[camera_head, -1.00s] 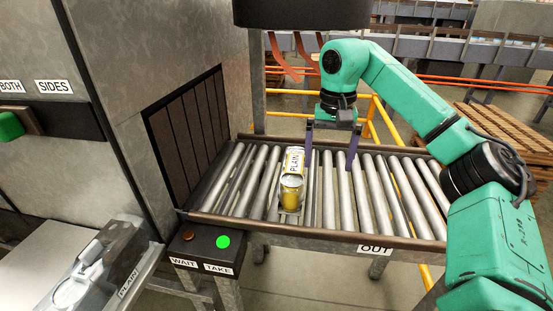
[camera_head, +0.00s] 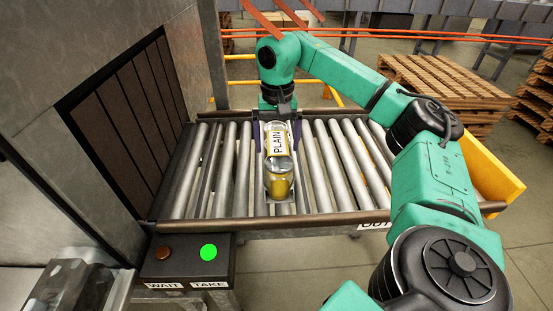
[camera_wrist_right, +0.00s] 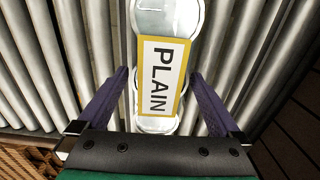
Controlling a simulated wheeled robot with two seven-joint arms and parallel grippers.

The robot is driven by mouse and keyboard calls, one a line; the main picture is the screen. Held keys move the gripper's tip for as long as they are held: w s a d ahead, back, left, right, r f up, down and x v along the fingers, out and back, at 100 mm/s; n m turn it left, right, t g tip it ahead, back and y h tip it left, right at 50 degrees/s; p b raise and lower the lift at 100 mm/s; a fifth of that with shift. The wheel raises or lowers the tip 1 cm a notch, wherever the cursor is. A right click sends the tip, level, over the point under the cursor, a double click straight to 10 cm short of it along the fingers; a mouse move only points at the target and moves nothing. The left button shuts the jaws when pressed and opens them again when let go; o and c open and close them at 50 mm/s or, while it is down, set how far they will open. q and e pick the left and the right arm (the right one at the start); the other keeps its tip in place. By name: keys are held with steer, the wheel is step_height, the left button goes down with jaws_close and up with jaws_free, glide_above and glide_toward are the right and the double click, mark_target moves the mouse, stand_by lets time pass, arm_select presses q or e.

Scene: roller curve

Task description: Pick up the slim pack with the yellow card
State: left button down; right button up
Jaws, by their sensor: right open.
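The slim pack (camera_head: 279,181) lies on the rollers, its long side pointing towards me. It has clear rounded parts and a yellow-edged card (camera_head: 278,143) reading PLAIN. My right gripper (camera_head: 277,148) is open at the far end of the pack, with one purple finger on each side. In the right wrist view the pack (camera_wrist_right: 168,20) and its card (camera_wrist_right: 160,77) lie between the open fingers (camera_wrist_right: 158,78), with gaps on both sides. How far the fingertips reach down is hard to tell. My left gripper is out of view.
The roller conveyor (camera_head: 330,165) has free rollers on both sides of the pack. A dark strip curtain (camera_head: 120,125) closes its left end. A box with a lit green TAKE light (camera_head: 208,252) stands in front. Wooden pallets (camera_head: 440,80) and a yellow stop (camera_head: 488,175) are at the right.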

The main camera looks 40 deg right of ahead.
step_height(320, 180, down, 5)
steer(key=shift+r+p, duration=0.1)
steer(key=shift+p, duration=0.35)
jaws_close()
steer(key=shift+r, duration=0.1)
steer(key=shift+w, duration=0.1)
